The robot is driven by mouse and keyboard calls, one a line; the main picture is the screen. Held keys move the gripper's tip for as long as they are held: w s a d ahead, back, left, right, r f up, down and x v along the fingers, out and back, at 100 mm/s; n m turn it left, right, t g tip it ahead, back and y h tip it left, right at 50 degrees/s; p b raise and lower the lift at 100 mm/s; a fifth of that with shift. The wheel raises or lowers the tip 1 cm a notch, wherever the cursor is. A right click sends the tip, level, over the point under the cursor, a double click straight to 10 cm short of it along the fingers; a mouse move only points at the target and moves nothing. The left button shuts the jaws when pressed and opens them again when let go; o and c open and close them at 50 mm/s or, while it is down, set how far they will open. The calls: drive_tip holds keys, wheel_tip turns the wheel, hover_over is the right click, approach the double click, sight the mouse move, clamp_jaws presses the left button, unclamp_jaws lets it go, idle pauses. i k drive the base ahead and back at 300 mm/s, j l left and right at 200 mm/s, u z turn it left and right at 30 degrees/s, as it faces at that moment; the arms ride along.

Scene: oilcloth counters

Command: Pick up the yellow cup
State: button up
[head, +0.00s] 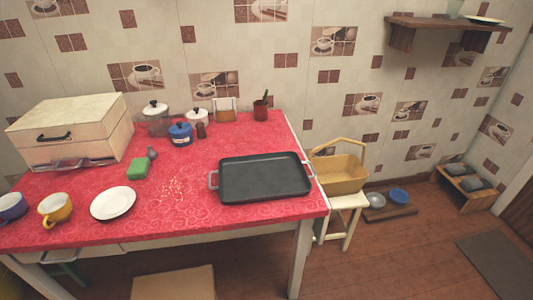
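The yellow cup (56,210) stands on the red patterned oilcloth of the table (190,222), near the front edge at the left. Its rim faces up and its inside looks pale. A blue-purple cup (12,207) stands just left of it, partly cut off by the picture's edge. A white plate (113,203) lies to the right of the yellow cup, apart from it. My gripper does not show in the head view.
A black tray (264,178) fills the table's right part. A green sponge (138,168) lies behind the plate. A basket (338,172) sits on a stool at right.

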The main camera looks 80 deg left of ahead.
sight(58, 207)
drive_tip(key=l+u, duration=0.1)
drive_tip(key=u, duration=3.9)
drive_tip(key=i+j, duration=0.1)
drive_tip(key=j, duration=0.15)
drive_tip(key=i+j, duration=0.15)
drive_tip(key=j, duration=0.15)
drive_tip(key=i+j, duration=0.75)
drive_tip(key=j+u, duration=0.05)
drive_tip(key=j, duration=0.05)
